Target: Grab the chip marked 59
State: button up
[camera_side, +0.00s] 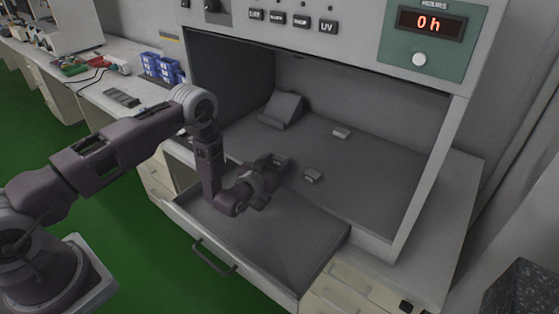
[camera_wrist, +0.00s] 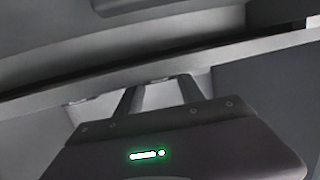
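Two small light chips lie on the chamber floor in the side view, one farther back (camera_side: 341,132) and one nearer the front (camera_side: 312,174). Their markings are too small to read, so I cannot tell which is 59. My gripper (camera_side: 272,168) reaches into the chamber's front, low over the floor, to the left of the nearer chip and apart from it. The area right at its fingers is hard to make out. In the wrist view my gripper's two fingers (camera_wrist: 160,92) stand apart with a pale surface between them; no chip is clear there.
The test chamber (camera_side: 456,140) has side walls and a low ceiling around my arm. A dark wedge-shaped block (camera_side: 284,108) stands at its back left. A pulled-out tray with a handle (camera_side: 214,257) lies below my wrist. The chamber floor's right side is clear. A display (camera_side: 432,23) reads 0h.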

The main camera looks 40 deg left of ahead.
jog(key=shift+c, duration=1)
